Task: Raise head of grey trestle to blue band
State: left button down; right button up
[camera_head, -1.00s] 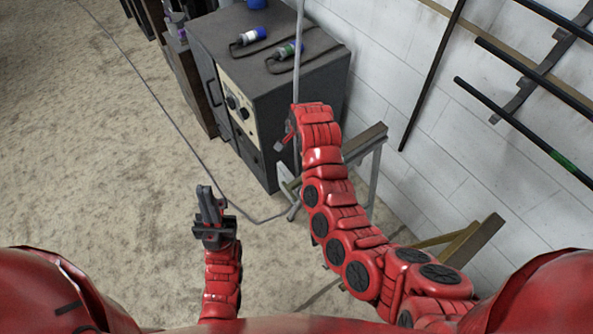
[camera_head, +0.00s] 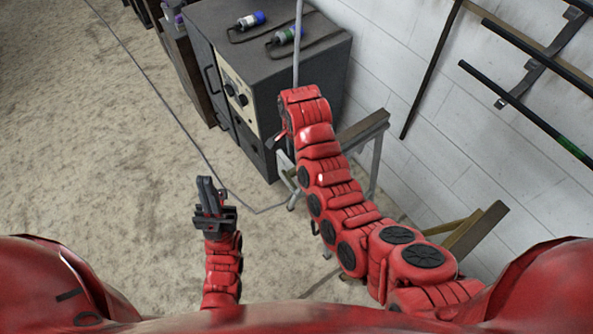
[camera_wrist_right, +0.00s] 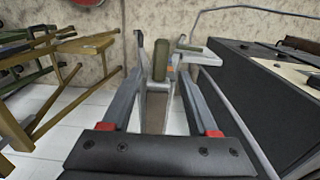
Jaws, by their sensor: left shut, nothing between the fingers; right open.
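The grey trestle (camera_head: 376,165) stands between the dark cabinet and the white wall, partly hidden behind my right arm. Its long head beam (camera_head: 363,131) shows beyond that arm. In the right wrist view the trestle (camera_wrist_right: 143,66) is straight ahead, with its beam (camera_wrist_right: 162,58) seen nearly end-on. My right gripper (camera_wrist_right: 161,82) is open, its fingers on either side of the trestle's middle part; I cannot tell whether they touch. My left gripper (camera_head: 208,190) is shut and empty above the floor. I cannot make out a blue band.
The dark cabinet (camera_head: 240,75) with plugs and cables on top stands close left of my right gripper; it also shows in the right wrist view (camera_wrist_right: 245,95). Yellowish trestles (camera_head: 475,232) stand at the right. Wall racks hold dark bars (camera_head: 525,110). Floor at left is open.

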notch_tip(320, 180, down, 5)
jog(key=shift+r+p, duration=0.15)
jog(key=shift+p, duration=0.5)
jog(key=shift+f, duration=0.85)
jog(key=shift+c, duration=0.3)
grip_shut()
jog(key=shift+w, duration=0.1)
